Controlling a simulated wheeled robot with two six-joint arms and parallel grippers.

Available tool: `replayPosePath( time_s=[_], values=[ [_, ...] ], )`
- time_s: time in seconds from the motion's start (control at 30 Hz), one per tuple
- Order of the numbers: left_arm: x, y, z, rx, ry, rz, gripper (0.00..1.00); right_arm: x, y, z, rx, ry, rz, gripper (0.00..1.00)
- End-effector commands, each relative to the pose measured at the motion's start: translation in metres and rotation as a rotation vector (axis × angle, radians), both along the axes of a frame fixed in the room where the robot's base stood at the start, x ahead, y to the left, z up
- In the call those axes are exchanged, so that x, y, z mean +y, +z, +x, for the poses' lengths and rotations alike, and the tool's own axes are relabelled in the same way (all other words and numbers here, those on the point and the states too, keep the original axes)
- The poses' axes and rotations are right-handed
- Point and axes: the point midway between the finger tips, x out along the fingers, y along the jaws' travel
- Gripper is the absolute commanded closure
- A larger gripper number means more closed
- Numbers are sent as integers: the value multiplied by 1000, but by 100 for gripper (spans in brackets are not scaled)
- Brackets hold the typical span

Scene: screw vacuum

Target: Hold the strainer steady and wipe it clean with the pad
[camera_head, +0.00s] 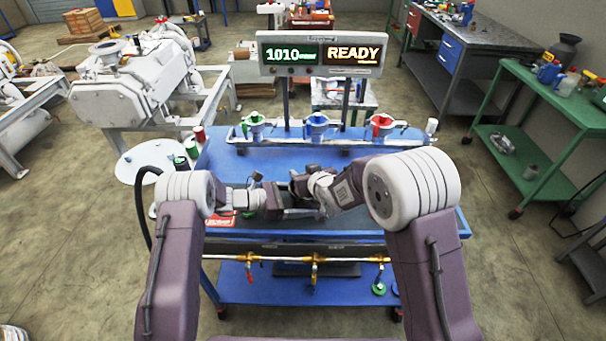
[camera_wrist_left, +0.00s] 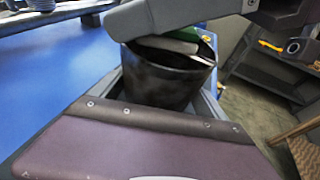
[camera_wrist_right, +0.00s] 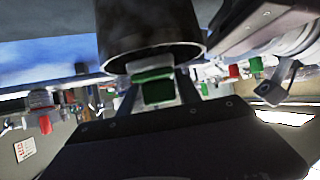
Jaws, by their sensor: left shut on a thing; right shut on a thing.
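The strainer is a dark, stained open cylinder (camera_wrist_left: 165,80). My left gripper (camera_wrist_left: 163,98) is shut around its sides, with a finger on each side. The right wrist view shows its lower rim and outer wall (camera_wrist_right: 150,32) at the top. The pad (camera_wrist_right: 157,91) is green and white. My right gripper (camera_wrist_right: 160,76) is shut on it, close to the strainer's rim. In the left wrist view, a green part (camera_wrist_left: 182,34) shows at the strainer's mouth, partly hidden by my right gripper. I cannot tell whether pad and strainer touch. In the head view both grippers meet above the blue bench.
The blue bench (camera_head: 225,165) lies below my grippers. A rail with green, blue and red valves (camera_head: 317,127) runs along its back, under a display reading READY (camera_head: 352,54). Several coloured cylinders stand at its left. A green shelf cart (camera_head: 530,100) stands at the right.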

Motion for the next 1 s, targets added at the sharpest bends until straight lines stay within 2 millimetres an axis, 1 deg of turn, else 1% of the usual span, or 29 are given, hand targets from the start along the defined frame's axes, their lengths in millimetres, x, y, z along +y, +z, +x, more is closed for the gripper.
replayPosePath(
  time_s=[0.2,0.3,0.47,0.53,0.73,0.8,1.0],
  values=[
    [0,-1,-1,4,0,1,38,1,-2,-20,1,1,-1,100],
    [0,-1,0,2,1,1,38,0,-1,-8,-1,0,1,100],
    [0,-1,0,2,1,0,38,0,0,7,-1,-1,0,100],
    [0,-1,0,3,0,1,38,0,-1,-2,2,1,-1,100],
    [0,-1,0,2,1,1,38,1,-2,-21,1,1,-1,100],
    [0,-1,0,2,1,0,38,0,-3,-11,1,0,0,100],
    [0,0,0,2,1,0,38,0,0,6,1,0,0,100]
  ],
)
